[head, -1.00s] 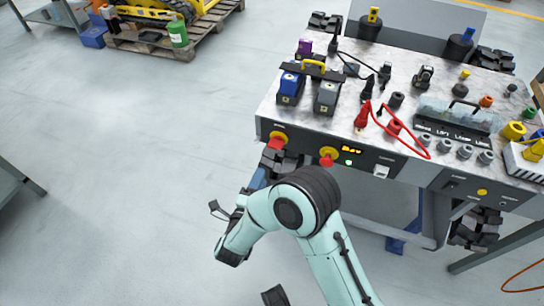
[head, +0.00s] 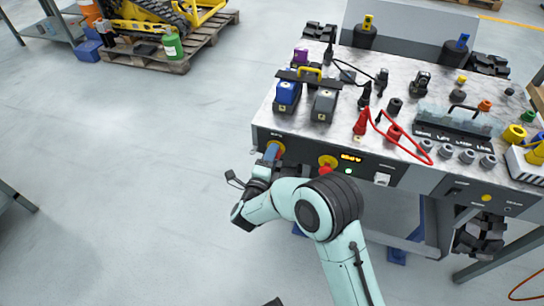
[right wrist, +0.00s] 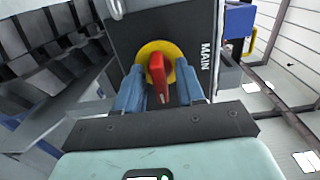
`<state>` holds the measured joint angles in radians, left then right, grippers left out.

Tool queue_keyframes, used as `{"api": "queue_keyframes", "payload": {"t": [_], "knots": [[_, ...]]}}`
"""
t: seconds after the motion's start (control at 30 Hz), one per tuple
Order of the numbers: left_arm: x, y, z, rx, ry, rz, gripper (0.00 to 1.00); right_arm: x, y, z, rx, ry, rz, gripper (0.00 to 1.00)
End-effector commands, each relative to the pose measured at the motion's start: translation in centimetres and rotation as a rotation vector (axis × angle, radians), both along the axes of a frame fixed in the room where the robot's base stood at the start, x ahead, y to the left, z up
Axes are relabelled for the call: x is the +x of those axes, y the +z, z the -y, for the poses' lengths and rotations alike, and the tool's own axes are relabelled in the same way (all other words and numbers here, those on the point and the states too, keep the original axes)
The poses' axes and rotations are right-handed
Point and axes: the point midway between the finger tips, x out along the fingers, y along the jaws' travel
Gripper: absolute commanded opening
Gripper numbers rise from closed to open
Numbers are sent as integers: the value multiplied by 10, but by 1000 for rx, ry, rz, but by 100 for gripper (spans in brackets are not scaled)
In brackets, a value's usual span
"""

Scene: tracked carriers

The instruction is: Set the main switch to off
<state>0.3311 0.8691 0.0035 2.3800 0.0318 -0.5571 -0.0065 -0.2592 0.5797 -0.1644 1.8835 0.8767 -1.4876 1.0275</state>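The main switch is a red handle (right wrist: 157,72) on a round yellow plate (right wrist: 173,49), with MAIN lettered beside it in the right wrist view. The handle runs nearly up and down in that view, tilted slightly. My right gripper (right wrist: 160,85) is open, with one blue finger on each side of the handle and narrow gaps between. In the head view the right gripper (head: 267,163) is at the left end of the carrier's front panel. It hides the handle there, and the yellow plate (head: 278,147) shows only partly. My left gripper is not in view.
A second red knob (head: 325,169) on a yellow plate sits right of the main switch, near a lit amber display (head: 351,158) and a green lamp. The carrier top (head: 345,92) holds blue and grey blocks, connectors and a red cable (head: 400,141).

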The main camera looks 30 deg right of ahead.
Motion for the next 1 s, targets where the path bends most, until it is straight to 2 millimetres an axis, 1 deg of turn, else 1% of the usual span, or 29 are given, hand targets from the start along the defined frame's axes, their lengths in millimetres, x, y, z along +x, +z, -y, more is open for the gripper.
{"api": "queue_keyframes", "payload": {"t": [0.27, 0.4, 0.77, 1.0], "knots": [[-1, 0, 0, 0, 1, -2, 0, 1, 0, 2, -1, 0, -1, 38], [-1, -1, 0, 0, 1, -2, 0, 1, 0, 1, 0, 0, 0, 0], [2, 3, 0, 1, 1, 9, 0, 1, 0, 1, -19, 0, -23, 0], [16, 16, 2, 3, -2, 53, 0, 0, 1, 1, -101, 0, -119, 0]]}}
